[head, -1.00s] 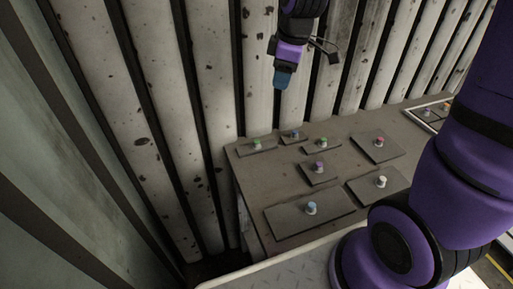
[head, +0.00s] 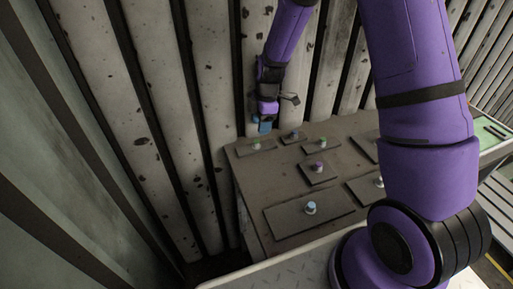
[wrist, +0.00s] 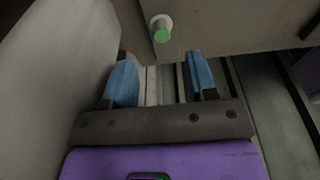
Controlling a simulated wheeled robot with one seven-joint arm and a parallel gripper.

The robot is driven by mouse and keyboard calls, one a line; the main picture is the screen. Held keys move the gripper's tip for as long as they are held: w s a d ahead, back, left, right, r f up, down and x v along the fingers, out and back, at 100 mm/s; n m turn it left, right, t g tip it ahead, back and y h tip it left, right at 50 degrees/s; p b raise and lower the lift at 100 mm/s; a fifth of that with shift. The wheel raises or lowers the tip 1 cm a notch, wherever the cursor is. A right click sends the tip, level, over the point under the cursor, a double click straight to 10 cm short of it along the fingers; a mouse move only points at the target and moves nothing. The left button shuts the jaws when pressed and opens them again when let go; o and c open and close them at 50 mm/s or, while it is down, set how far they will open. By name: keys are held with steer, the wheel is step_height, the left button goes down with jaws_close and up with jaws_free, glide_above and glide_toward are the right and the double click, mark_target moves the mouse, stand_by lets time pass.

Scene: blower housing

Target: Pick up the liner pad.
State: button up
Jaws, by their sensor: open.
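Several flat grey plates with small coloured knobs lie on the brown table; I cannot tell which is the liner pad. A plate with a green knob (head: 256,144) lies at the back left edge. In the wrist view a green knob (wrist: 161,30) on a grey plate shows just beyond the blue fingertips. My gripper (head: 264,127) is at the back left of the table, close to the green-knobbed plate. It also shows in the wrist view (wrist: 160,84), with its two blue fingers apart and nothing between them.
The brown table (head: 258,215) stands against a ribbed, stained wall (head: 215,70). A blue-knobbed plate (head: 310,208) lies at the front, a purple-knobbed plate (head: 318,167) mid-table and a smaller green-knobbed one (head: 321,142) behind. My arm hides part of the right side.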

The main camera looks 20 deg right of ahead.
mark_target(256, 141)
steer(key=shift+a+f, duration=0.25)
steer(key=shift+f, duration=1)
steer(key=shift+a+f, duration=0.25)
steer(key=shift+f, duration=1.05)
steer(key=shift+a+f, duration=0.25)
steer(key=shift+f, duration=1)
steer(key=shift+c, duration=0.2)
steer(key=c, duration=0.5)
